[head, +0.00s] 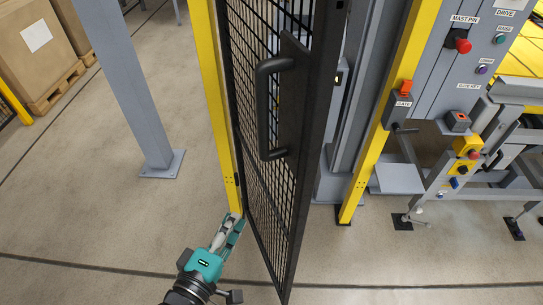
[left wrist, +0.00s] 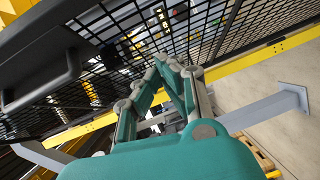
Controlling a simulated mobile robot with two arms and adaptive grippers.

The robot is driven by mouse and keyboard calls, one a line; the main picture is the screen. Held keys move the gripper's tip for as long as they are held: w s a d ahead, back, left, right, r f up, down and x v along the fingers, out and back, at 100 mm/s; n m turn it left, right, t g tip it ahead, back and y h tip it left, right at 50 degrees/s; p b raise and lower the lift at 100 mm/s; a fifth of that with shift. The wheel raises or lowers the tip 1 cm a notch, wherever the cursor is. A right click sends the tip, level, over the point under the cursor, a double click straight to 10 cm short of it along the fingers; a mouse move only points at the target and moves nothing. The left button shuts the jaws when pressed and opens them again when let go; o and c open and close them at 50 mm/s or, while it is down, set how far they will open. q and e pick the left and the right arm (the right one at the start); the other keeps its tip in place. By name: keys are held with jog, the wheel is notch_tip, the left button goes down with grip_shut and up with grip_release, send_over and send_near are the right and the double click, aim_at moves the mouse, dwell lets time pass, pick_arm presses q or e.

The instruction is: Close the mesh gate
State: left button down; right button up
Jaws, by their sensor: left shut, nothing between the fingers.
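The black mesh gate (head: 255,120) stands ajar in the head view, swung out toward me from the left yellow post (head: 213,90). Its dark handle (head: 264,110) is on the face toward me. A gap lies between the gate's free edge and the right yellow post (head: 385,125), which carries the grey and orange gate switch (head: 398,103). My left gripper (head: 236,222) is shut and empty, low beside the hinge-side post and the gate's lower part. In the left wrist view the closed fingers (left wrist: 168,68) point toward the mesh (left wrist: 110,60); contact cannot be told. My right gripper is not in view.
A grey column (head: 130,90) with a floor plate stands at left. Boxes on pallets (head: 40,50) are at the far left. A control panel (head: 455,60) with buttons and a grey machine frame (head: 480,150) stand at right. The floor in front is clear.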

pick_arm(q)
notch_tip(320, 180, up, 6)
jog(key=s+n+t, duration=0.1)
jog(key=w+d+p, duration=0.5)
jog(key=w+d, duration=0.2)
jog(key=w, duration=0.4)
jog(key=shift+r+h, duration=0.3)
jog(key=shift+r, duration=0.1)
jog(key=shift+d, duration=0.15)
